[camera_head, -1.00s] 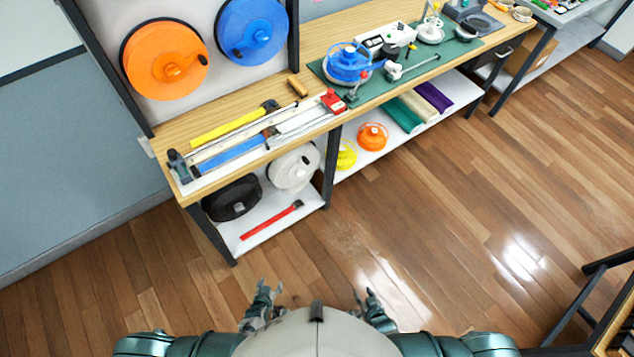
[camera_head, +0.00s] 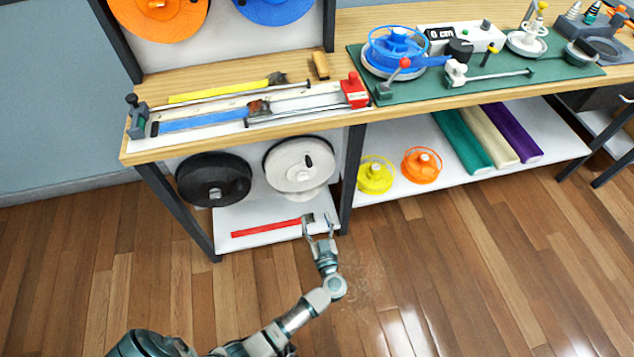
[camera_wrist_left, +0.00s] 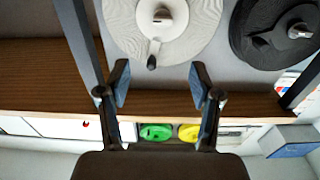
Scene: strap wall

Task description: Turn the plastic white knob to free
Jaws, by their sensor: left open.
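A white reel (camera_head: 298,168) with a pale round knob at its hub hangs under the bench at the left, above the low shelf. In the left wrist view the white reel (camera_wrist_left: 190,45) shows at the top, with its white knob (camera_wrist_left: 163,14) and a dark-tipped handle (camera_wrist_left: 152,60) pointing down. My left gripper (camera_head: 319,222) is open and empty, below and in front of the reel, near the shelf's right end. In the left wrist view its open fingers (camera_wrist_left: 160,82) frame the space under the reel, apart from the knob. My right gripper is out of view.
A black reel (camera_head: 213,180) is left of the white one. A red strap (camera_head: 265,228) lies on the low shelf (camera_head: 235,215). A dark bench leg (camera_head: 352,175) stands right of the white reel. Yellow (camera_head: 375,176) and orange (camera_head: 421,165) reels sit beyond it.

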